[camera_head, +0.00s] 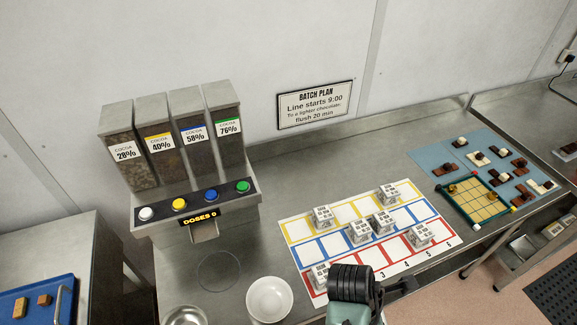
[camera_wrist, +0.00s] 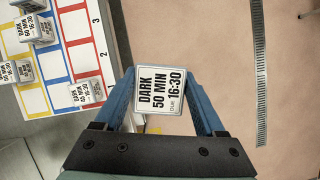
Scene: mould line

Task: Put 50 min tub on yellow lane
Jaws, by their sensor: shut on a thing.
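My gripper (camera_wrist: 160,80) is shut on a white tub (camera_wrist: 160,92), its blue fingers on either side. The tub's top label reads "DARK 50 MIN DUE 16:30". In the wrist view it is seen against the brown floor, beside the bench. In the head view my wrist (camera_head: 350,292) is at the bottom and the held tub cannot be made out. The lane board (camera_head: 303,259) has a yellow lane at the back, blue in the middle and red in front. Two tubs stand along the yellow lane, one left (camera_head: 322,217) and one right (camera_head: 388,194).
More tubs stand on the blue lane (camera_head: 359,232) and red lane, one at its left end (camera_head: 318,278) and one to the right (camera_head: 421,234). A cocoa dispenser (camera_head: 195,205) and bowl (camera_head: 270,300) are left. A gridded tray (camera_head: 487,198) is right.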

